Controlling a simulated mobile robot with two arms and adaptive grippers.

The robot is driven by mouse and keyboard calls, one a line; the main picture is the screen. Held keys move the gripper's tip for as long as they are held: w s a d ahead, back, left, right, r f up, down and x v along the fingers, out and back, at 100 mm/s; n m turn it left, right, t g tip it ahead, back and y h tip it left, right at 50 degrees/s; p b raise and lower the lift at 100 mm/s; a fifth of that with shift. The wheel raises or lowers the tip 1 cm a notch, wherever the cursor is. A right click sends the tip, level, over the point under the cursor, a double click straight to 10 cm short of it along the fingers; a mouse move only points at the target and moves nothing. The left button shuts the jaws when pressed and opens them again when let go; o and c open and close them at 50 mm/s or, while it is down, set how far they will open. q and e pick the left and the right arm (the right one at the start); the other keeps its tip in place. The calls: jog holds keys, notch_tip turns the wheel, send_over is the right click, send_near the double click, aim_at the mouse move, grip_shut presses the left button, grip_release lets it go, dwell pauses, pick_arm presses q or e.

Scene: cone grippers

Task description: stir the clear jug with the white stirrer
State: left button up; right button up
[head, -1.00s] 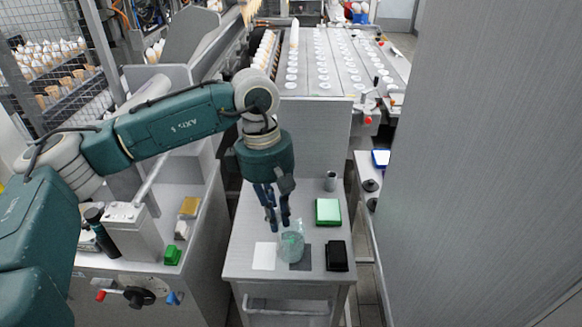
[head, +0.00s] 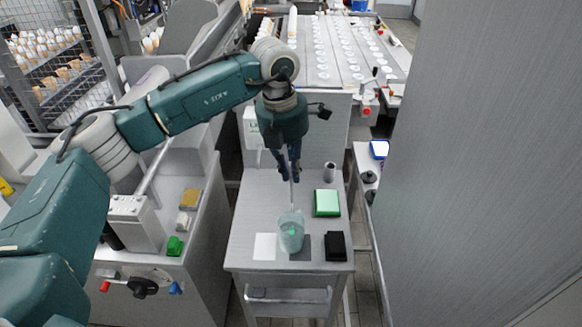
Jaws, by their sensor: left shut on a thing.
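The clear jug (head: 291,238), bluish and see-through, stands upright on the small metal table. Its base lies partly over a dark grey square. My left gripper (head: 289,174) is above and behind the jug, pointing down. It is shut on the thin white stirrer (head: 292,196), which hangs nearly upright below the fingers toward the jug's mouth. Its lower end meets the jug in the picture; I cannot tell how deep it is inside. My right gripper is not in view.
The metal table (head: 250,215) also holds a white square (head: 265,247), a black box (head: 335,246), a green-rimmed pad (head: 327,203) and a grey cup (head: 329,172). A tall grey panel (head: 480,160) closes off the right side. The table's left rear is clear.

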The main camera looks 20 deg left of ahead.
pick_arm(q)
jog(key=shift+f+b, duration=0.3)
jog(key=shift+f, duration=0.6)
jog(key=shift+f+b, duration=0.35)
jog(key=shift+f, duration=0.35)
notch_tip(320, 180, down, 5)
jog(key=b, duration=0.3)
jog(key=shift+r, duration=0.15)
notch_tip(320, 180, down, 7)
jog(key=b, duration=0.5)
jog(key=shift+r, duration=0.15)
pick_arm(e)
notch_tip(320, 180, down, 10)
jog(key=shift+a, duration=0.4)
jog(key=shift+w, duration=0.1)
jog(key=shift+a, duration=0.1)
